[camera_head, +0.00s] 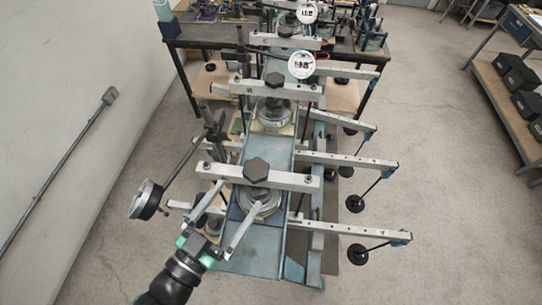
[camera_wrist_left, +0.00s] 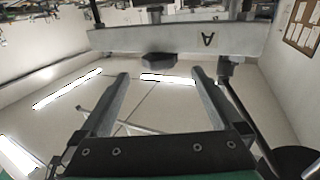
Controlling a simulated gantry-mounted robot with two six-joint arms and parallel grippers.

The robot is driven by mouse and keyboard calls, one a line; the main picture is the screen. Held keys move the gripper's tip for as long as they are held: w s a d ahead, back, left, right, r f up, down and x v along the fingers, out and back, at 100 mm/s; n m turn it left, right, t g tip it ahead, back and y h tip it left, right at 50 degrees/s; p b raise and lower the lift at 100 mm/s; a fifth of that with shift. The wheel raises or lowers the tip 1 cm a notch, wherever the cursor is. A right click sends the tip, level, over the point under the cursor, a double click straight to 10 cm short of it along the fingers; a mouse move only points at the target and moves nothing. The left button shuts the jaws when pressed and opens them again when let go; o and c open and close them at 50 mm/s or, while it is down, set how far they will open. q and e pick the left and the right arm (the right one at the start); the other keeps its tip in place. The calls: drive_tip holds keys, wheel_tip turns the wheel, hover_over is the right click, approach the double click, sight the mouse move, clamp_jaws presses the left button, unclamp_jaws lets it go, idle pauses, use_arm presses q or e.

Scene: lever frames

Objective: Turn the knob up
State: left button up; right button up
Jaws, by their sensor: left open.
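A dark hexagonal knob (camera_head: 256,170) sits on top of the nearest metal crossbar (camera_head: 292,180) of the lever frames. In the left wrist view the knob (camera_wrist_left: 160,60) shows at the edge of a bar marked with an upside-down A (camera_wrist_left: 208,39). My left gripper (camera_head: 240,195) is open, with its two fingers spread on the near side of that crossbar. In the left wrist view the knob appears between and beyond the fingertips of my left gripper (camera_wrist_left: 160,75), apart from both. Nothing is between the fingers. My right gripper is not in view.
Similar knobs (camera_head: 274,79) sit on crossbars farther back. Lever arms with hanging black weights (camera_head: 357,254) stick out to the right. A black round gauge-like part (camera_head: 147,199) on a rod stands left of my arm.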

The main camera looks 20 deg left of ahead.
sight(256, 171)
use_arm(q)
drive_tip(key=w+d+p, duration=0.1)
drive_tip(key=w+d, duration=0.1)
drive_tip(key=w, duration=0.9)
drive_tip(key=shift+w, duration=0.25)
drive_tip(key=shift+r, duration=0.1)
drive_tip(key=c, duration=1.3)
drive_tip(key=shift+c, duration=0.2)
drive_tip(key=shift+y, duration=0.3)
